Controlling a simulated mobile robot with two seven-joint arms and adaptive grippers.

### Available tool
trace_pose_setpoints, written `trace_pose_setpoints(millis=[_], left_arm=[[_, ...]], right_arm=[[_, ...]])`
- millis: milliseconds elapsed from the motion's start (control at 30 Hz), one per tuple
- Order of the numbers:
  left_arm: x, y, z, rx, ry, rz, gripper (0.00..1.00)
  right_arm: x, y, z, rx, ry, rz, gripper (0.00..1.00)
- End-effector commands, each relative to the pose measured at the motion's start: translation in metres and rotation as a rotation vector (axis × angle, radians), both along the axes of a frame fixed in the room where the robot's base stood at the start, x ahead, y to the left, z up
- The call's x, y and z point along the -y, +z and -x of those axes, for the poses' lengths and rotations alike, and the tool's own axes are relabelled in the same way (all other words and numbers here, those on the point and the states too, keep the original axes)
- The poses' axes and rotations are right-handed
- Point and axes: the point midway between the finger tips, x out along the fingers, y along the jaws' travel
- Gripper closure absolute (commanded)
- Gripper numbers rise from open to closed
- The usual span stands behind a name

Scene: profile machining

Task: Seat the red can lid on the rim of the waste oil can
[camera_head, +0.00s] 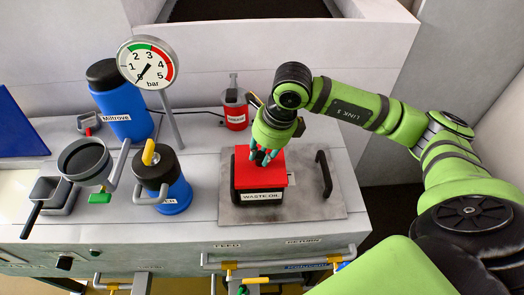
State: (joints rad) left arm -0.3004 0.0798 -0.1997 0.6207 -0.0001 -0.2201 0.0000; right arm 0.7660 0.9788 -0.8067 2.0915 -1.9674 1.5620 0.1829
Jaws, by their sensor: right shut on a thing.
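The red can lid (247,176) is a flat red piece at the top of the waste oil can. The waste oil can (261,196) is dark with a white "WASTE OIL" label and stands on a grey metal plate. My right gripper (264,158) points down over the can and is shut on the red lid. The lid covers most of the can's top; I cannot tell whether it touches the rim all round. The fingertips are partly hidden against the lid. My left gripper is not in view.
The metal plate (226,206) has a black handle (324,174) right of the can. A small red can (236,116) stands behind. Left are a pressure gauge (147,62), a blue bottle (124,116), a blue container (176,195) and a grey funnel (84,161).

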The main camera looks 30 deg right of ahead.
Motion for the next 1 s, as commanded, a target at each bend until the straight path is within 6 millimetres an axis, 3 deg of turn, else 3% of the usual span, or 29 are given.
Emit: trace_pose_setpoints(millis=[267,300,333,367,767,1000], left_arm=[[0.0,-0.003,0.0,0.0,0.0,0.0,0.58],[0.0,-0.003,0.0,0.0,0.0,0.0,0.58],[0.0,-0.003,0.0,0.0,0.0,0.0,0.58],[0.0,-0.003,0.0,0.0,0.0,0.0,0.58],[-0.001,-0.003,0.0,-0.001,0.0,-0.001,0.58],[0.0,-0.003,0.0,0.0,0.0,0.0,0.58]], right_arm=[[0.0,-0.003,0.0,0.0,0.0,0.0,1.0],[0.0,-0.003,0.0,0.0,0.0,0.0,0.64],[0.0,-0.003,0.0,0.0,0.0,0.0,0.52],[0.0,-0.003,0.0,0.0,0.0,0.0,0.48],[0.001,0.002,0.001,0.001,0.0,0.0,0.48],[0.008,0.043,0.008,0.006,0.0,0.001,0.48]])
